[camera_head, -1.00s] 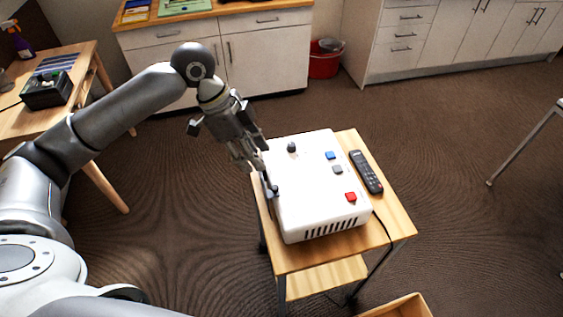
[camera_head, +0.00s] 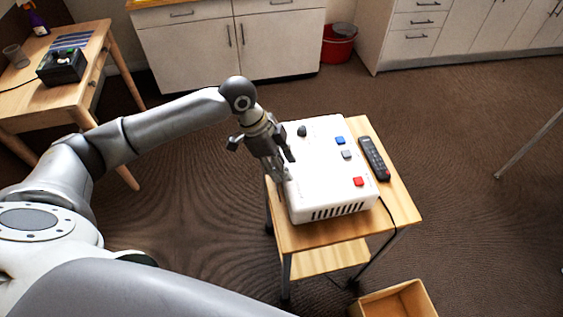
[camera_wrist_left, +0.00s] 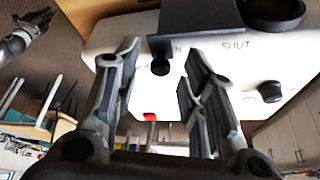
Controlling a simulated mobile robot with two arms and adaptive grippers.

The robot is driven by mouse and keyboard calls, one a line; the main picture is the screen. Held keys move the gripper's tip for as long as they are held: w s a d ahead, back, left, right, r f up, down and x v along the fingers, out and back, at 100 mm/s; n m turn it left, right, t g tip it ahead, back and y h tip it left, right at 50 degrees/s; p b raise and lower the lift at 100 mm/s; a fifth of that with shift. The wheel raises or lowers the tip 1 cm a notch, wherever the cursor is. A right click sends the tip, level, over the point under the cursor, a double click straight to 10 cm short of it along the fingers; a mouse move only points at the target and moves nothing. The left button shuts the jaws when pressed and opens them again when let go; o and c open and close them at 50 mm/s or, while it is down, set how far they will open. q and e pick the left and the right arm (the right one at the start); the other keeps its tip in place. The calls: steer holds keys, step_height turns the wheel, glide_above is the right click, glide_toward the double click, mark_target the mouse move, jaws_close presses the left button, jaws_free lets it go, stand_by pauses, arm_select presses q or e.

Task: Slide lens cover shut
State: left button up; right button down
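A white box (camera_head: 325,185) stands on a small wooden table. In the left wrist view its face (camera_wrist_left: 235,62) carries the word SHUT at right and a partly hidden word ending in N at left. A dark flat lens cover (camera_wrist_left: 203,18) sits above the hidden word, with a tab and a round black knob (camera_wrist_left: 160,66) below it. The round black lens (camera_wrist_left: 273,12) shows uncovered to its right. My left gripper (camera_head: 284,172) is at the box's left side. It is open, its fingers (camera_wrist_left: 163,62) on either side of the knob, with contact unclear. A grey gripper, apparently my right (camera_wrist_left: 35,28), shows small.
The box top has a black knob (camera_head: 302,131) and blue (camera_head: 340,140), grey (camera_head: 347,154) and red (camera_head: 358,181) buttons. A remote (camera_head: 374,159) lies right of the box. An open carton (camera_head: 368,304) stands on the floor in front. The floor at right is mostly clear.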

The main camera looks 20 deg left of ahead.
arm_select(q)
steer(key=shift+c, duration=2.2)
jaws_close()
arm_select(e)
steer(key=shift+s+f, duration=0.1)
steer(key=shift+s, duration=0.95)
steer(key=shift+w, duration=0.2)
